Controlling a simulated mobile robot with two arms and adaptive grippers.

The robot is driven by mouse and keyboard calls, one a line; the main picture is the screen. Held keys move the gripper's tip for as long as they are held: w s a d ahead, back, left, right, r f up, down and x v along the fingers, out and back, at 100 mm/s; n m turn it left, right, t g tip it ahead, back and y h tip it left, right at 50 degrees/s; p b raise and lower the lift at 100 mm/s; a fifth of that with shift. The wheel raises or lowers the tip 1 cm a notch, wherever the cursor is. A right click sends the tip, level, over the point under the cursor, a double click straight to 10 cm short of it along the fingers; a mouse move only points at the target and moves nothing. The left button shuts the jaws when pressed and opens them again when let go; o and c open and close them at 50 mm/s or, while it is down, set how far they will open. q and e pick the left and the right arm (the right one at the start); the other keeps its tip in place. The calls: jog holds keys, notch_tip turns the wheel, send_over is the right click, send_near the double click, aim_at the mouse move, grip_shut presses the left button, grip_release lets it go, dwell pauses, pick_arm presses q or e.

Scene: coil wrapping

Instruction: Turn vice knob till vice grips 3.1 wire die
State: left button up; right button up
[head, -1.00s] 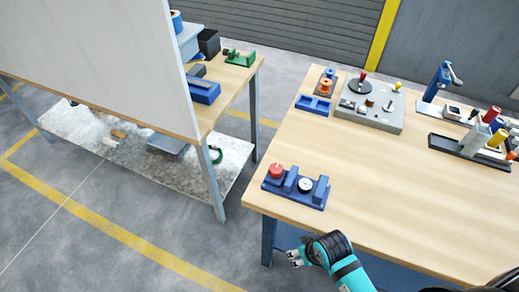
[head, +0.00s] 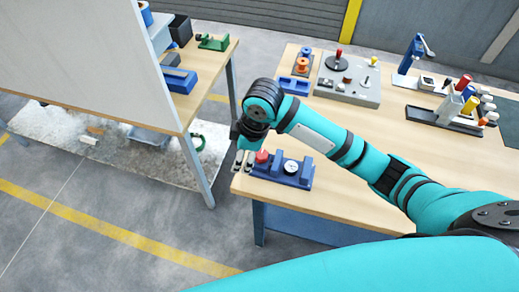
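The blue vice (head: 268,168) sits at the near left corner of the right-hand table. Its red knob (head: 262,156) is at its left end. A round white-faced disc with a dark rim (head: 291,167) sits in the vice's right part, probably the wire die; no marking is readable and I cannot tell whether the jaws touch it. My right gripper (head: 243,160) points down just left of the red knob, by the table edge. Its two pale fingertips look apart, with nothing seen between them. Whether they touch the knob is unclear. My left gripper is out of view.
Behind the vice are a blue tray (head: 295,86), an orange spool (head: 303,64) and a grey plate device (head: 352,92). A dark rack of colored-handled tools (head: 440,121) is at right. A second table (head: 217,72) with a white panel (head: 75,50) stands left across a gap.

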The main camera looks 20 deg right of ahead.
aim_at(261, 154)
jog(key=w+d+r+n+g+h, duration=0.1)
jog(key=w+d+r+n+h, duration=0.2)
jog(key=d+r, duration=0.5)
jog(key=shift+m, duration=0.3)
jog(key=f+p, duration=0.1)
jog(key=f, duration=0.4)
jog(key=w+a+f+p, duration=0.1)
jog(key=f+p, duration=0.1)
jog(key=f, duration=0.3)
jog(key=f+p, duration=0.1)
jog(key=f, duration=0.3)
jog(key=shift+w+a+f+p, duration=0.3)
jog(key=shift+f, duration=0.75)
jog(key=c, duration=0.9)
jog(key=shift+m, duration=0.3)
